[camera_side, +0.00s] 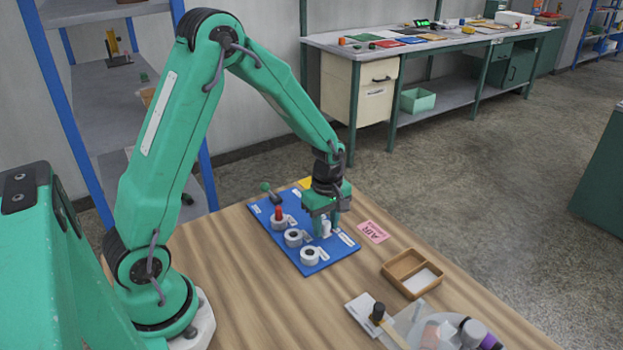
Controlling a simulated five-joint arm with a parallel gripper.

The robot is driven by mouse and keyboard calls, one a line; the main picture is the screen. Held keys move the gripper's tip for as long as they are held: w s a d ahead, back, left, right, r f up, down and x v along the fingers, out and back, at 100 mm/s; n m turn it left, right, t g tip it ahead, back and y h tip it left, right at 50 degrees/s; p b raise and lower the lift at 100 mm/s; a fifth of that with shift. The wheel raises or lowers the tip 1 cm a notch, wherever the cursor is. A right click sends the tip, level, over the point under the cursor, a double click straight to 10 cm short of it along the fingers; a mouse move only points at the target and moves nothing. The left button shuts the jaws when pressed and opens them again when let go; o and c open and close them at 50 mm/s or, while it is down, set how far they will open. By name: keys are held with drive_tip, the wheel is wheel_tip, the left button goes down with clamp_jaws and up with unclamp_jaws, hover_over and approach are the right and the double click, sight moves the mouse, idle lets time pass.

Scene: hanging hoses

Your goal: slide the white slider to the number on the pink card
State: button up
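A blue board (288,250) lies on the wooden table, carrying several white round fittings, a red-topped part and small white labels. My gripper (326,228) points down over the board's right part. A small white piece, apparently the white slider (326,229), shows between or just at its fingertips. Whether the fingers touch it is too small to tell. The slider's track and its scale are mostly hidden by the gripper. The pink card (373,231) lies flat on the table just right of the board. It has dark print, but I cannot read a number on it.
A white card with a black knob (377,312) and a clear container with round items (450,332) are at the front right. The table's left front (265,310) is clear. A lever (270,191) rises at the board's far left corner.

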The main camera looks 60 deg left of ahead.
clamp_jaws()
drive_tip(key=shift+a, duration=0.15)
drive_tip(key=a, duration=1.2)
drive_tip(key=shift+a, duration=0.15)
drive_tip(key=shift+o, duration=1.3)
unclamp_jaws()
drive_tip(key=shift+r, duration=0.15)
wheel_tip(320, 180, up, 8)
drive_tip(key=shift+f, duration=0.2)
